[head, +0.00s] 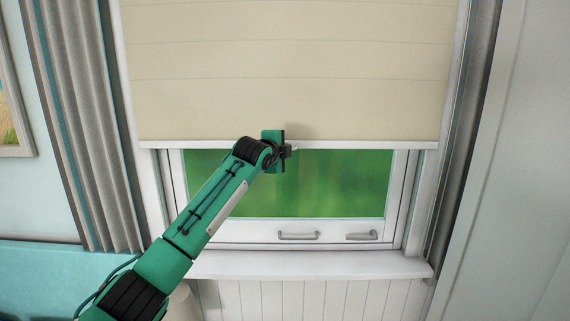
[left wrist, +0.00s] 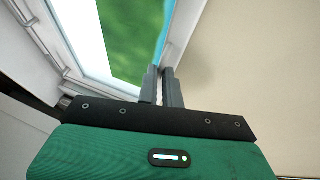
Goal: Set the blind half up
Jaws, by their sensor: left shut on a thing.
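A cream blind (head: 290,65) hangs over the upper part of the window in the head view. Its pale bottom bar (head: 370,145) sits above the lower pane, and green shows through the glass (head: 330,185) below it. My left gripper (head: 287,151) is at the bottom bar, near its middle, shut on it. In the left wrist view the two grey fingers (left wrist: 163,88) close on the edge of the bar, with the blind (left wrist: 250,80) to the right and the glass (left wrist: 130,35) to the left. The exact contact is partly hidden by the fingers. My right gripper is not in view.
A white sill (head: 310,265) juts out under the window. Two metal handles (head: 298,236) are on the lower sash. A grey curtain (head: 85,120) hangs at the left, and another strip of curtain (head: 465,130) at the right. A framed picture (head: 14,120) hangs far left.

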